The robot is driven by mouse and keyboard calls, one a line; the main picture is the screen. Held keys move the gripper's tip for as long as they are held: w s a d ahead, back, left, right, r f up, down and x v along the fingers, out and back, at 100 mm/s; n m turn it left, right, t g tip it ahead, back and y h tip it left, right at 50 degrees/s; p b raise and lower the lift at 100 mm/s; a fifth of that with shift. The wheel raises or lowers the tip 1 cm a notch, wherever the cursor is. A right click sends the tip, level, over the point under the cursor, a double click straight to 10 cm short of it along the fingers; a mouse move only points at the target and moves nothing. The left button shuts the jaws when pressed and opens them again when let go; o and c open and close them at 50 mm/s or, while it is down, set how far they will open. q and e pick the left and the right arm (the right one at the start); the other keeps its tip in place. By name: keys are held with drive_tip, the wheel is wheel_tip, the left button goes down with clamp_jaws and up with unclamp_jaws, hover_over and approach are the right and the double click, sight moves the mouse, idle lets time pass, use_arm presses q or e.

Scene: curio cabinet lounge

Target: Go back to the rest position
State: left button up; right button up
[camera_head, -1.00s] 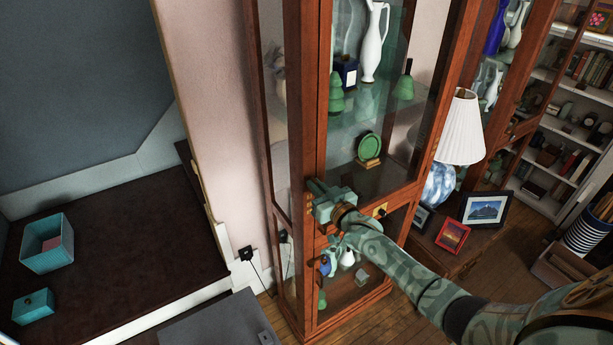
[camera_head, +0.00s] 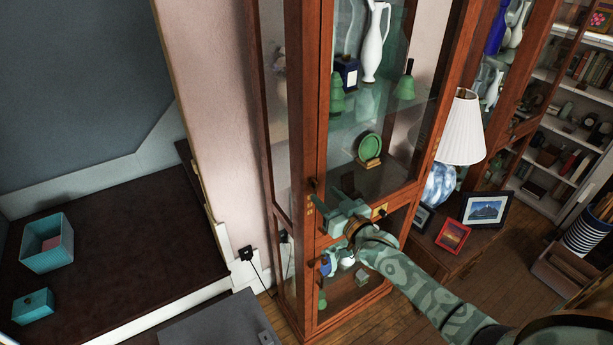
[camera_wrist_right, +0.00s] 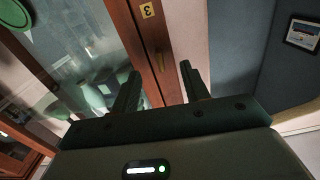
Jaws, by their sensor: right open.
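My right gripper (camera_head: 340,210) is in front of the tall wooden curio cabinet (camera_head: 310,100), near the bar between its upper and lower glass doors. In the right wrist view my right gripper (camera_wrist_right: 160,85) has its two fingers apart with nothing between them. Beyond the fingers are the cabinet's wooden frame (camera_wrist_right: 155,60) and a small number 3 plate (camera_wrist_right: 147,10). The upper glass door appears shut. My left gripper is not in view.
Behind the glass are a white pitcher (camera_head: 375,45), a green dish on a stand (camera_head: 370,148) and green bells (camera_head: 405,85). A lamp (camera_head: 460,135) and framed pictures (camera_head: 486,209) stand close on the right. A teal box (camera_head: 48,245) sits on the dark surface at left.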

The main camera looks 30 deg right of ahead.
drive_tip(key=s, duration=1.1)
drive_tip(key=s+d+f+n+g+h+b, duration=0.1)
drive_tip(key=s+f+g+b, duration=0.3)
drive_tip(key=f, duration=0.9)
drive_tip(key=s+d+f+g+b, duration=0.1)
drive_tip(key=s+f+g+b, duration=0.1)
drive_tip(key=s+f, duration=0.75)
drive_tip(key=s+d+f+n+g+h+b, duration=0.1)
drive_tip(key=s+f+g+b, duration=0.2)
drive_tip(key=f, duration=1.3)
drive_tip(key=s+a+f+g+b, duration=0.4)
drive_tip(key=s+f+b, duration=0.3)
drive_tip(key=s+f, duration=0.5)
drive_tip(key=s+a+f+n+g+b, duration=0.1)
drive_tip(key=s+a+f+g+b, duration=0.3)
drive_tip(key=s+a+f+b, duration=0.3)
drive_tip(key=s+f+b, duration=0.1)
drive_tip(key=s+f, duration=0.4)
drive_tip(key=f, duration=0.3)
drive_tip(key=shift+a+f+y, duration=0.2)
drive_tip(key=shift+f+y, duration=0.2)
drive_tip(key=shift+s, duration=0.1)
drive_tip(key=shift+s, duration=0.1)
